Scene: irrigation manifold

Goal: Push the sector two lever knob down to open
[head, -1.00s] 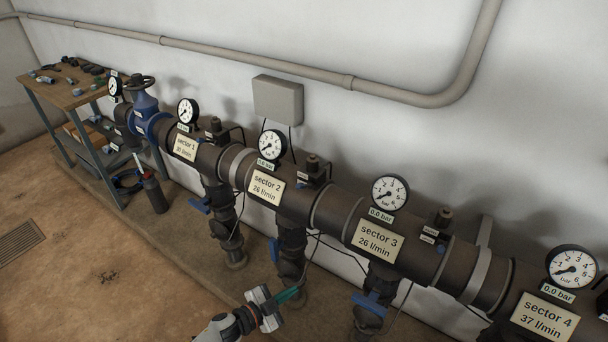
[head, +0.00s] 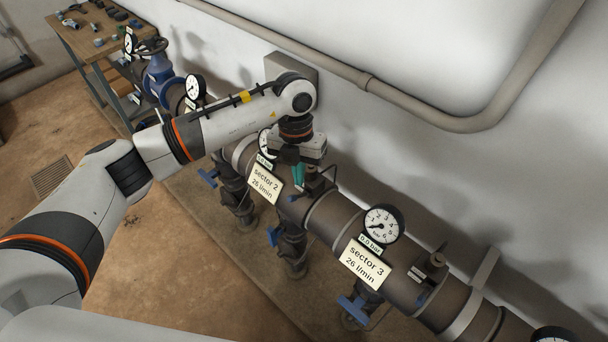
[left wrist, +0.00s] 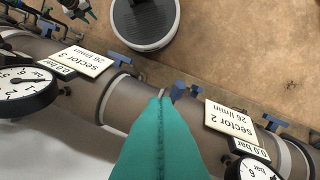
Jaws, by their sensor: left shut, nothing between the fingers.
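The sector two lever knob is a blue handle (head: 273,237) on the drop pipe below the "sector 2" label (head: 264,184). In the left wrist view a blue handle (left wrist: 178,90) shows just past my fingertips, left of the sector 2 label. My left gripper (head: 298,176) is shut and empty, its teal fingers pointing down above the manifold pipe, right of the label. It is apart from the knob in the head view. In the left wrist view a gripper with a teal tip, seemingly my right one (left wrist: 80,10), is cut off at the top edge.
The sector 3 gauge (head: 383,224) and blue sector 3 lever (head: 352,308) stand to the right. The sector 1 lever (head: 207,177) is to the left. A grey wall box (head: 290,68) is behind my wrist, which partly hides the sector 2 gauge. The floor in front is open.

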